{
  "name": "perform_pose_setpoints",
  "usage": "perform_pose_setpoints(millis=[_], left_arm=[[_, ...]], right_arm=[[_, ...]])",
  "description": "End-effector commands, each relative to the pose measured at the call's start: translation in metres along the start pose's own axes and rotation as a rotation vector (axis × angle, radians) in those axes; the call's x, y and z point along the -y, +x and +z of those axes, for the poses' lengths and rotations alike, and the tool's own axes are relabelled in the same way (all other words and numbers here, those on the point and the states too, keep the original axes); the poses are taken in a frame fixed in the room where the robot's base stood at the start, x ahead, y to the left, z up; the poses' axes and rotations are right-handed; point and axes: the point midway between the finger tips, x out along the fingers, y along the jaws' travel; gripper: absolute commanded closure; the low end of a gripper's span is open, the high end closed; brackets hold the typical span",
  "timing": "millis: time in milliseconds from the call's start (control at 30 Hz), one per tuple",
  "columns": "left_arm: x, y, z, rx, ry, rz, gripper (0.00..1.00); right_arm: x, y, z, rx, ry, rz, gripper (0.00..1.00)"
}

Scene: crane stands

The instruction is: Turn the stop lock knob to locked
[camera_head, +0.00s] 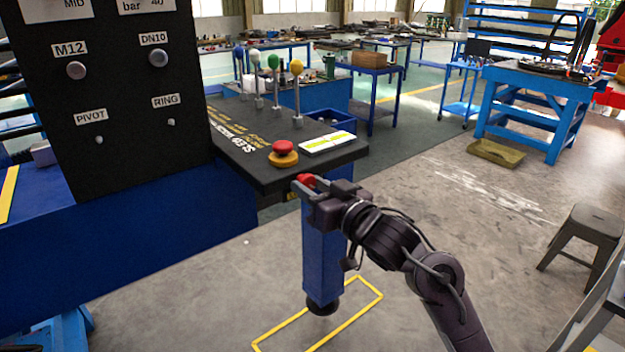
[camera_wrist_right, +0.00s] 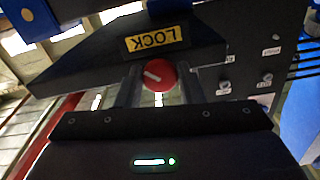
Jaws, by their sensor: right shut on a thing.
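The stop lock knob is a round red knob (camera_wrist_right: 158,76) with a pale line across its face, in the right wrist view. A yellow LOCK label (camera_wrist_right: 157,39) sits beside it on the dark panel edge. In the head view the red knob (camera_head: 306,180) shows at the near edge of the black console (camera_head: 245,172). My right gripper (camera_wrist_right: 157,88) has its fingers on both sides of the knob and is shut on it. In the wrist view the pale line runs slantwise. My left gripper is not in view.
A red mushroom button on a yellow base (camera_head: 283,154) and a white-and-yellow plate (camera_head: 327,142) are on the console top near the knob. Levers with green and yellow balls (camera_head: 297,85) stand behind. A black panel (camera_head: 115,95) rises at left. Floor at right is open up to a stool (camera_head: 590,235).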

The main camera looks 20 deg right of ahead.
Motion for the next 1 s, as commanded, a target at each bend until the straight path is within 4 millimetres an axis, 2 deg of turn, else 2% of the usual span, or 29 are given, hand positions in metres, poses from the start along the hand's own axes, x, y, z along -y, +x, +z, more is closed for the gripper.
perform_pose_setpoints(millis=[33, 500, 800, 1000], left_arm=[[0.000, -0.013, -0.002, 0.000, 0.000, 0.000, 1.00], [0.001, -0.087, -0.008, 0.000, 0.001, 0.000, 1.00], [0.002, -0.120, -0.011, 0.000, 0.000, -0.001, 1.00], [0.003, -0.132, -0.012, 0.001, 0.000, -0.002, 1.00]], right_arm=[[0.001, 0.000, -0.005, 0.005, 0.039, 0.000, 0.89], [0.002, 0.000, -0.006, 0.006, 0.469, 0.003, 0.89], [0.002, 0.000, -0.004, 0.003, 0.689, 0.002, 0.89], [0.002, 0.000, -0.002, 0.003, 0.779, 0.002, 0.89]])
